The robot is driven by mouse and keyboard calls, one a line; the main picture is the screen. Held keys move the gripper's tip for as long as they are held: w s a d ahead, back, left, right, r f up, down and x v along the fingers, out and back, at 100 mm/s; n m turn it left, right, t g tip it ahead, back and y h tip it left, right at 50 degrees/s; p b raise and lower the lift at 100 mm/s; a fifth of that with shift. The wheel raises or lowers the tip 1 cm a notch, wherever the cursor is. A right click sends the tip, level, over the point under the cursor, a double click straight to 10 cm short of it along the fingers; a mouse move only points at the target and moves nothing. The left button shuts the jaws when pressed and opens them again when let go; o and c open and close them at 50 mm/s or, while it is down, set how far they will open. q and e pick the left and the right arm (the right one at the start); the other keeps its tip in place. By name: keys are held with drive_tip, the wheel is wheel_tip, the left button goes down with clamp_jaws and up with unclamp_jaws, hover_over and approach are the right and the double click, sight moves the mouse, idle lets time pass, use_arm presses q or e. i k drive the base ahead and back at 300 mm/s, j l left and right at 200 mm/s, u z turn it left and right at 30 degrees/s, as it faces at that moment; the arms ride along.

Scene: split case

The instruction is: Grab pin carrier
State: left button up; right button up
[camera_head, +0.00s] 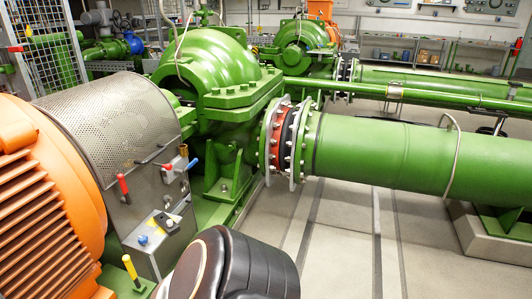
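I cannot tell which thing is the pin carrier. Small handled parts are on and beside the grey metal box (160,225) under the perforated guard (115,115). A red-handled part (124,188) stands upright at its left, and a blue-handled part (188,165) sticks out at its upper right. A light panel (160,230) on its front carries a blue knob (143,239) and a small lever (173,218). A yellow-handled part (131,270) stands lower, near the green base. Neither of my grippers shows.
A large orange ribbed motor (45,210) fills the left edge. The green pump casing (215,70) and thick green pipe (390,155) lie behind and right. A dark rounded body (250,265) blocks the bottom centre. The grey floor (345,245) is open at right.

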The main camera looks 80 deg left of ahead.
sight(161, 219)
drive_tip(key=u, duration=3.45)
drive_tip(key=i+l+u, duration=0.45)
drive_tip(key=i, duration=0.15)
drive_tip(key=i+l+u, duration=0.5)
drive_tip(key=l, duration=0.2)
